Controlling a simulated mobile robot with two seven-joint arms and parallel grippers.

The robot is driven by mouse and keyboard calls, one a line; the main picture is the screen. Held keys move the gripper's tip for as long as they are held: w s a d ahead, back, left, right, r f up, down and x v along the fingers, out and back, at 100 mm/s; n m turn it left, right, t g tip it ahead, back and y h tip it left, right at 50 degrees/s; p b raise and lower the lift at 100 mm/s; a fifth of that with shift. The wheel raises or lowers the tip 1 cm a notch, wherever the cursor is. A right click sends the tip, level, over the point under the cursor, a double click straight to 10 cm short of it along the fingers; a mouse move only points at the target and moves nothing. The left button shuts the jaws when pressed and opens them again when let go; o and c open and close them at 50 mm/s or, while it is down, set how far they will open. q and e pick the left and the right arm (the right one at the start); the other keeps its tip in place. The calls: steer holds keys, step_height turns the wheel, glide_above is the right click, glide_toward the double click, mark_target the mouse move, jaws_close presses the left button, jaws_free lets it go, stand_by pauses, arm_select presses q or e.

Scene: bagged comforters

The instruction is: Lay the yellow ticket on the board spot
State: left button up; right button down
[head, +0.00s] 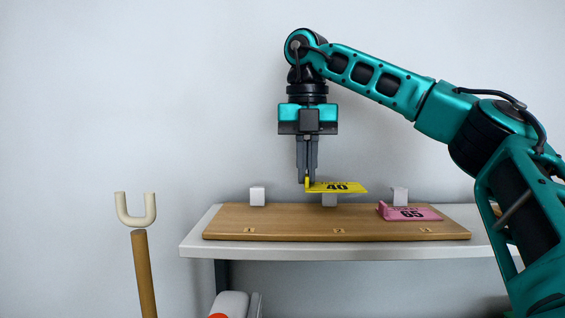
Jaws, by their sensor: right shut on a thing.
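My right gripper (307,178) is shut on the yellow ticket (345,187), gripping it at its left end. The ticket is marked 40, lies about flat and is held above the middle of the wooden board (285,222). Small number labels run along the board's front edge, with 2 (339,231) in the middle. A pink ticket (410,213) marked 65 lies on the board's right part. My left gripper is not in view.
The board rests on a white shelf (192,245). White blocks stand at its back, at left (257,196), middle (329,200) and right (400,195). A wooden pole with a pale fork (137,218) stands left of the shelf. A white and red object (232,304) is below.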

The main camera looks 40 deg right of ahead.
mark_target(306, 187)
steer(key=shift+w+f, duration=0.1)
steer(key=shift+w, duration=0.05)
steer(key=shift+f, duration=0.2)
steer(key=shift+s+f, duration=0.2)
steer(key=shift+f, duration=1.35)
steer(key=shift+f+b, duration=0.4)
steer(key=shift+f, duration=0.25)
steer(key=c, duration=0.6)
jaws_free()
steer(key=shift+w, duration=0.1)
steer(key=shift+r, duration=0.1)
steer(key=shift+r+p, duration=0.4)
steer(key=shift+r, duration=3.05)
